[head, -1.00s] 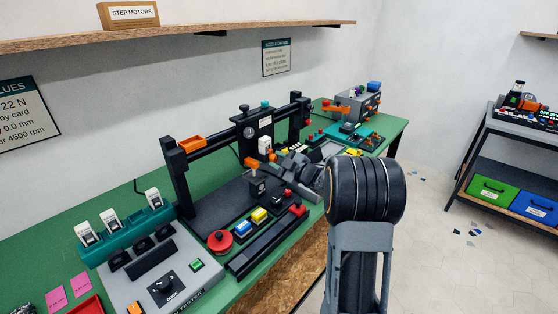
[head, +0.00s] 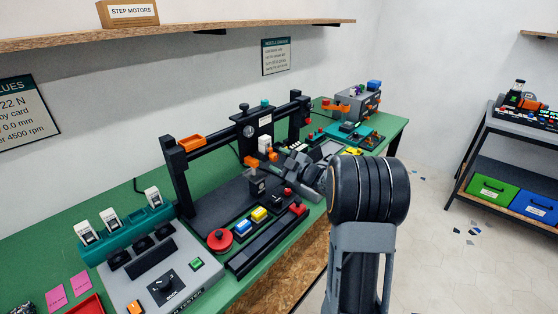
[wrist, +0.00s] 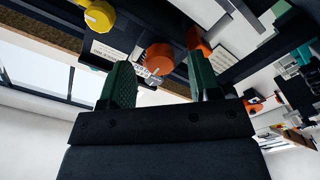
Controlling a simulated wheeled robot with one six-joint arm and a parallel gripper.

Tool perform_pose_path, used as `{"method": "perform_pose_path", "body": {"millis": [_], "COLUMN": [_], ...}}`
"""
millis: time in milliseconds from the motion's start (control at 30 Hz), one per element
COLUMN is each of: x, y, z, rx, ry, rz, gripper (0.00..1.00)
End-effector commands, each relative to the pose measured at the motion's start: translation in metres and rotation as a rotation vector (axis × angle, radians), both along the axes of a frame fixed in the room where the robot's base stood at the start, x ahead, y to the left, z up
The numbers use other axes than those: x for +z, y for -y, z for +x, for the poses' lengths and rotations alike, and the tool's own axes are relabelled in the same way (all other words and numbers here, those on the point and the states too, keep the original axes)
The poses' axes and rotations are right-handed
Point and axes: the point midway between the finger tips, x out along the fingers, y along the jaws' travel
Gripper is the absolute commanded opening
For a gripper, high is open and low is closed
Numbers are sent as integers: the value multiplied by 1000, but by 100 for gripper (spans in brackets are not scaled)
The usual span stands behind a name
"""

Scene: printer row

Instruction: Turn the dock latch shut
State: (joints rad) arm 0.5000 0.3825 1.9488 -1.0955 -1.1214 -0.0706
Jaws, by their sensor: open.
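In the wrist view, a round orange knob (wrist: 158,58) with a small white mark shows between the tips of my gripper (wrist: 160,68). I take it to be the dock latch, but the white label (wrist: 112,54) beside it is unreadable. My gripper's two dark green fingers are spread on either side with nothing held; contact with the knob cannot be told. A yellow knob (wrist: 99,16) lies up and left, and another orange part (wrist: 197,40) lies up and right. In the head view, my arm reaches over the printer frame (head: 178,185), where its wrist hides some parts.
A red knob (head: 220,240) and blue and yellow buttons stand along the printer's front. A grey control box (head: 165,275) and teal switch rack (head: 125,235) stand at left. A grey machine with orange parts (head: 358,102) is at the bench's far end.

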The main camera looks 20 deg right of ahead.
Motion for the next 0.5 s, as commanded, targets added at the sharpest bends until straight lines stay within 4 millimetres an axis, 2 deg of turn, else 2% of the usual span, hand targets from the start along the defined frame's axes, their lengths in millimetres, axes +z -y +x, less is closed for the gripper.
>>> {"method": "perform_pose_path", "body": {"millis": [500], "x": [0], "y": [42], "z": [-90], "rx": [-4], "ry": [1], "rz": [1], "gripper": [57]}}
